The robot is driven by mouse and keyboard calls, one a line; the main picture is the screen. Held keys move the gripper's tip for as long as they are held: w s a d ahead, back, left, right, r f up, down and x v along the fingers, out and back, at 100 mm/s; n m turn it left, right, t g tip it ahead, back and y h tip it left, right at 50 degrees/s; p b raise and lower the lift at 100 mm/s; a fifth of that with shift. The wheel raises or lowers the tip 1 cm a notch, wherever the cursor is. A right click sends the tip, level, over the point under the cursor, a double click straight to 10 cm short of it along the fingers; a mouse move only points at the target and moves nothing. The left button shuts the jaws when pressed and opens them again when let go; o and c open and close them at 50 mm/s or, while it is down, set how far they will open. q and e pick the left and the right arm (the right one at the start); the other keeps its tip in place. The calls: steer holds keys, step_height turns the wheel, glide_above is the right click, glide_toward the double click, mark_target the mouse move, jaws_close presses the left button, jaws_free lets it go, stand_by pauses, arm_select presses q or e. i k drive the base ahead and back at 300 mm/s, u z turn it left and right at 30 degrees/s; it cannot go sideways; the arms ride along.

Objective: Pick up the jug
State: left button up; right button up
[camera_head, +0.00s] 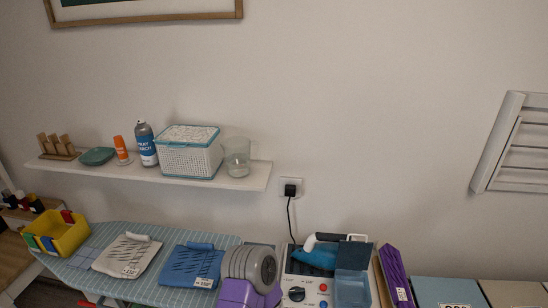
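A clear glass vessel (237,157), the only thing in view that looks like a jug, stands upright near the right end of the white wall shelf (244,181). No handle can be made out on it. It is just right of a white basket (188,159) with teal trim. Neither of my grippers is in view.
The shelf also holds a spray can (146,145), an orange-capped bottle (121,150), a teal dish (97,156) and a wooden rack (57,147). Below are an ironing board (110,230) with folded cloths, a purple-grey object (247,280) and an iron station (318,290).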

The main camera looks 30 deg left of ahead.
mark_target(237, 150)
steer(key=z, duration=1.6)
steer(key=k, duration=1.05)
steer(key=u, duration=1.6)
